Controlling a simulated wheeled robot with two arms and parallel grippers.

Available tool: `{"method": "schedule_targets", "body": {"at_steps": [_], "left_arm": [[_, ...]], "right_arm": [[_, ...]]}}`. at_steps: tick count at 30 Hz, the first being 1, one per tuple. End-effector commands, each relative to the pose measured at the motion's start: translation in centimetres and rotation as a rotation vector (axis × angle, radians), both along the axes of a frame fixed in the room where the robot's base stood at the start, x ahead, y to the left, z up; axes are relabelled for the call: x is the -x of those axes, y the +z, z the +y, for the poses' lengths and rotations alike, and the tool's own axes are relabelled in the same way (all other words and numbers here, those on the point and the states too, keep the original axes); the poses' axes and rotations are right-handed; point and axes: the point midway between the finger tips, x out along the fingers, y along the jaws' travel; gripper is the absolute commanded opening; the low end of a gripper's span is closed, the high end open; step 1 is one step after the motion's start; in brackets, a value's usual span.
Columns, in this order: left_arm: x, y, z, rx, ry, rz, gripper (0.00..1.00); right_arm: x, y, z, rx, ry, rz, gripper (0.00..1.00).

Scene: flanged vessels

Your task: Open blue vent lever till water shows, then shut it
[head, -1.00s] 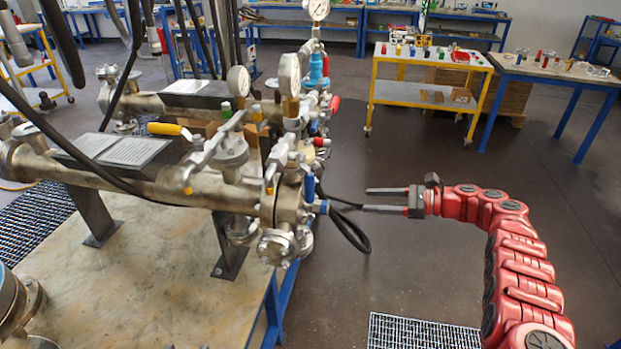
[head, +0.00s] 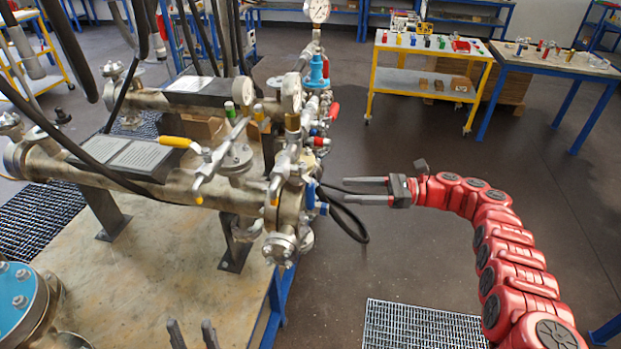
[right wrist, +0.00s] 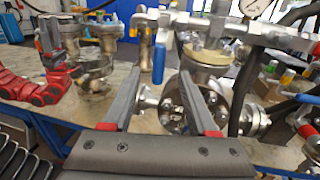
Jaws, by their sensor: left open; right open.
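The blue vent lever (head: 310,194) hangs down at the right end of the front steel vessel (head: 165,188). In the right wrist view the blue lever (right wrist: 158,63) hangs beyond and between my fingers. My right gripper (head: 346,190) is open and empty, to the right of the lever, with its fingers pointing left at it and a gap between. My left gripper (head: 191,335) is open, its two dark fingertips showing at the bottom edge over the bench; it appears empty. I cannot make out any water.
Pressure gauges (head: 291,92), valves and a yellow lever (head: 175,142) crowd the vessel top. Black hoses (head: 350,225) loop beside the vessel end. A blue-topped flanged vessel (head: 20,300) stands front left. Open floor lies right, with a floor grating (head: 420,325) and a yellow trolley (head: 428,83).

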Motion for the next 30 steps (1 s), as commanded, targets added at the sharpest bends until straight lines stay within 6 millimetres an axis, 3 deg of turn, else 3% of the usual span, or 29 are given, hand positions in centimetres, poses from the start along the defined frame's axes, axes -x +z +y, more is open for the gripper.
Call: {"method": "schedule_targets", "body": {"at_steps": [1, 6, 12, 18, 26, 30], "left_arm": [[0.0, 1.0, 0.0, 0.000, 0.000, 0.000, 0.50], [0.0, 2.1, 0.0, 0.000, 0.000, 0.000, 0.50], [0.0, 2.8, 0.0, 0.000, 0.000, 0.000, 0.50], [0.0, 3.0, 0.0, 0.000, 0.000, 0.000, 0.50], [0.0, 3.0, 0.0, 0.000, 0.000, 0.000, 0.50], [0.0, 3.0, 0.0, 0.000, 0.000, 0.000, 0.50]], "right_arm": [[-0.1, 0.4, 1.4, -0.005, 0.002, -0.002, 0.59], [-0.6, 0.4, 5.4, -0.006, 0.002, -0.003, 0.59], [-1.0, 0.2, 8.9, -0.003, 0.003, 0.001, 0.59], [-1.2, 0.0, 10.3, -0.002, 0.000, 0.001, 0.59], [-1.2, 0.0, 10.5, -0.001, 0.000, 0.000, 0.59], [-1.2, 0.0, 10.5, -0.001, 0.000, 0.000, 0.37]]}}
